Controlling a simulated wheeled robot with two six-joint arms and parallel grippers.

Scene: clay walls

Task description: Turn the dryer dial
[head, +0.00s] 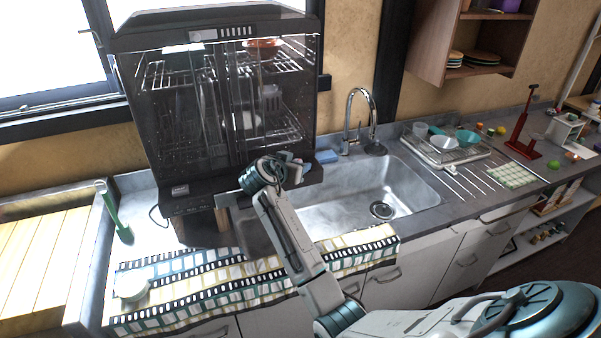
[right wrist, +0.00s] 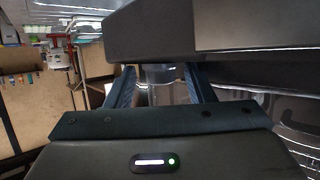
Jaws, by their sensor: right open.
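The dryer (head: 215,110) is a dark cabinet with a glass front and racks of dishes inside, standing on the counter at the left. My right gripper (head: 297,168) is at the dryer's lower right front corner. In the right wrist view my right gripper (right wrist: 160,70) is open, with a greyish round piece (right wrist: 160,84) between its fingers. I cannot tell whether that piece is the dial or whether a finger touches it. A dark edge of the dryer (right wrist: 215,30) lies just above the fingers. In the head view my wrist hides that corner. My left gripper is not in view.
The sink (head: 345,205) and tap (head: 360,115) lie right of the dryer, with a blue sponge (head: 326,156) close beside the gripper. A patterned cloth (head: 190,285) covers the counter's front. A dish rack (head: 445,150) stands further right.

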